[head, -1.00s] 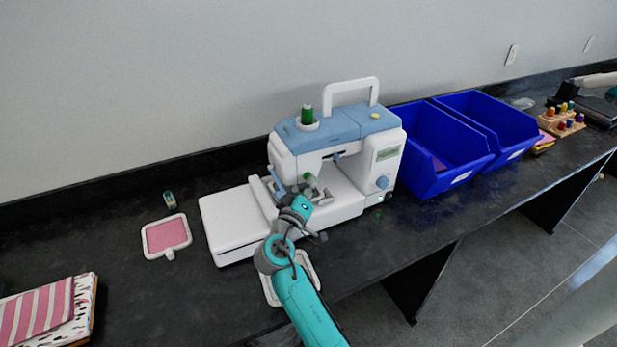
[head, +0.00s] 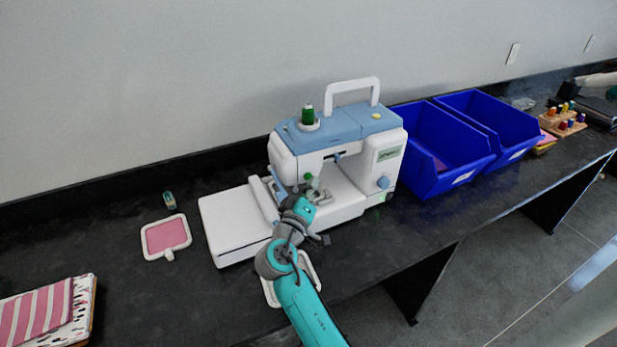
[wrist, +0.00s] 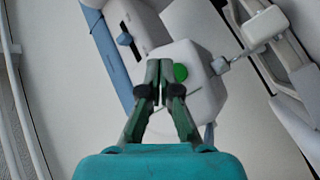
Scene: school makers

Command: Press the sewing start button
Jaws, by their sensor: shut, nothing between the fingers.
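The white and blue sewing machine (head: 345,135) stands upright on the dark counter, with a green thread spool (head: 307,115) on top. In the wrist view a round green button (wrist: 180,72) shows on the white head of the machine (wrist: 203,100). My gripper (wrist: 160,66) is shut and empty, its dark green fingers together. Its tips appear just left of the button in that view, partly overlapping the white head. I cannot tell whether they touch it. In the head view my wrist is in front of the machine's needle area, and the fingertips are hard to make out.
Two blue bins (head: 440,160) stand close to the right of the machine. A pink hoop (head: 166,236) and a small spool (head: 169,200) lie to the left. Folded fabric (head: 40,310) is at the lower left. Another white frame (head: 292,279) lies partly behind my arm.

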